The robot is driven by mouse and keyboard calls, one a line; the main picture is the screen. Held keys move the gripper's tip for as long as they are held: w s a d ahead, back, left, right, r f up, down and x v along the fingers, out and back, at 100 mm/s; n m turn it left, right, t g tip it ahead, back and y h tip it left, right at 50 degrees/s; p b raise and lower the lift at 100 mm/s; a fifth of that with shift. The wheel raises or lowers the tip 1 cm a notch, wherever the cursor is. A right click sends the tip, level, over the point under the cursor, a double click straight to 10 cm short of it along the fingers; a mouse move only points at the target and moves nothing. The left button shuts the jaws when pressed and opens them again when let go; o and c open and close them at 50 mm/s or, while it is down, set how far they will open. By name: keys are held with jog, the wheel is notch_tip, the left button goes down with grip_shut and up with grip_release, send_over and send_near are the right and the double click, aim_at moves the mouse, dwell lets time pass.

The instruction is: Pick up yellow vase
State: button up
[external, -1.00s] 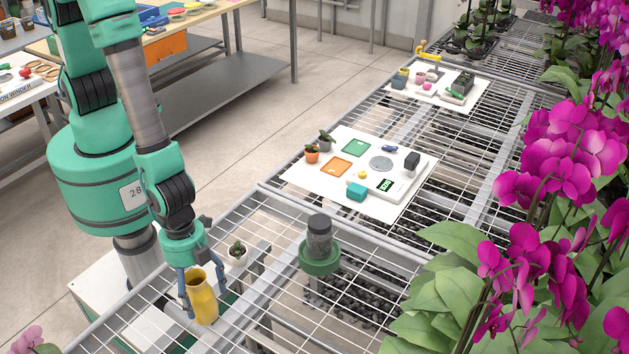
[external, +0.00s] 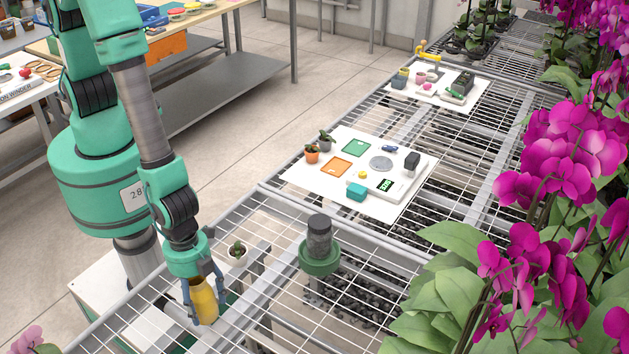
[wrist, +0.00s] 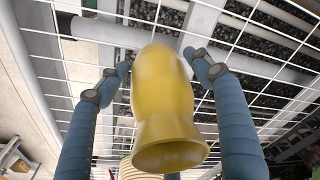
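The yellow vase (external: 204,302) stands on the wire mesh bench top at the near left in the external view. My gripper (external: 203,300) is lowered around it, with blue fingers on either side. In the wrist view the vase (wrist: 165,100) sits between the fingers (wrist: 160,75), its flared mouth toward the camera. Gaps show between the vase and the fingers there, so the gripper looks open. The far side of the vase is hidden.
A dark grey cylinder in a green pot (external: 320,262) stands to the right on the mesh. A small potted cactus (external: 237,254) is just behind the gripper. A white board (external: 300,182) with small items lies farther back. Pink orchids (external: 560,160) fill the right side.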

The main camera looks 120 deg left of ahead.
aim_at(199, 292)
jog(key=c, duration=1)
jog(key=shift+r, duration=0.2)
jog(key=shift+r, duration=0.55)
notch_tip(199, 292, up, 2)
jog(key=shift+p, duration=0.4)
jog(key=s+a, duration=0.1)
jog(key=s, duration=0.4)
jog(key=s+a+r, duration=0.1)
jog(key=s+a, duration=0.1)
jog(key=s, duration=0.3)
jog(key=s+a, duration=0.1)
jog(key=s, duration=0.4)
jog(key=shift+s+a+r, duration=0.15)
jog(key=shift+a+r, duration=0.1)
